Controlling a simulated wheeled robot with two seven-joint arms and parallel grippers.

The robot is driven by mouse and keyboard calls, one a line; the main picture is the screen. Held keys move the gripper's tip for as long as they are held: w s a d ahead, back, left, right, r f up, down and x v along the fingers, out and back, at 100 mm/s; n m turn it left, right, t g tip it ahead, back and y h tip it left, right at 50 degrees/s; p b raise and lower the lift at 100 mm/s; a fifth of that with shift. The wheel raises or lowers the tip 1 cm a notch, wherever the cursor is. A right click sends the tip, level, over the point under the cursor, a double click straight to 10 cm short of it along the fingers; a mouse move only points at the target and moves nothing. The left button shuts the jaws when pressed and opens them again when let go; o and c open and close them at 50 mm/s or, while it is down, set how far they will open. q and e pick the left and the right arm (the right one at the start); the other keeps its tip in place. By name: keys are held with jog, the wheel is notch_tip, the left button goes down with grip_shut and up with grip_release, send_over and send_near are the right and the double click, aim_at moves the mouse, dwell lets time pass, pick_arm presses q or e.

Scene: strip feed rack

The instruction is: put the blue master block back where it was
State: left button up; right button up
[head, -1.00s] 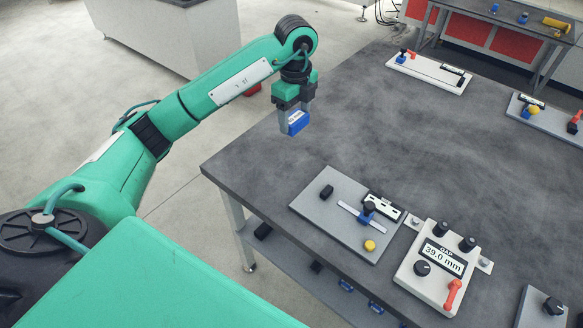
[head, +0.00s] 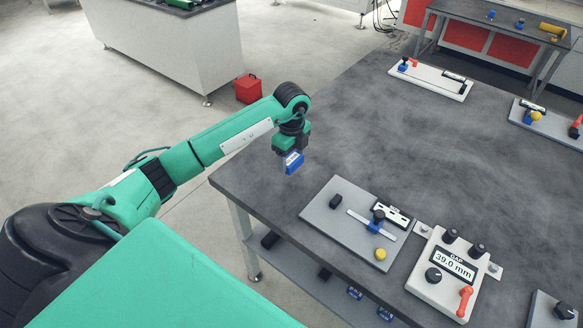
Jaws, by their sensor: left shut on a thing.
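A grey plate (head: 321,213) with a slide, a blue clamp (head: 375,226), a black block and a yellow knob lies nearer, below and right of the gripper. My right gripper does not show.
A white gauge box (head: 436,289) reading 39.0 mm, with black knobs and a red lever, stands right of the plate. Other fixture plates (head: 431,78) lie at the far edge and right. A lower shelf (head: 306,281) holds small blue and black blocks. The table's middle is clear.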

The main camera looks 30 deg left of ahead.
aim_at(292, 179)
pick_arm(q)
jog(key=shift+f, duration=1.35)
notch_tip(292, 179, down, 2)
jog(key=shift+f+p, duration=0.2)
jog(key=shift+p, duration=0.3)
jog(key=shift+f, duration=0.35)
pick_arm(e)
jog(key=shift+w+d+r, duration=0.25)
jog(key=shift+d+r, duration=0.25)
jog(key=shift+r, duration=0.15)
pick_arm(q)
jog(key=shift+f, duration=0.15)
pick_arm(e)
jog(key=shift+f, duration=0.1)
pick_arm(q)
jog(key=o, duration=1.6)
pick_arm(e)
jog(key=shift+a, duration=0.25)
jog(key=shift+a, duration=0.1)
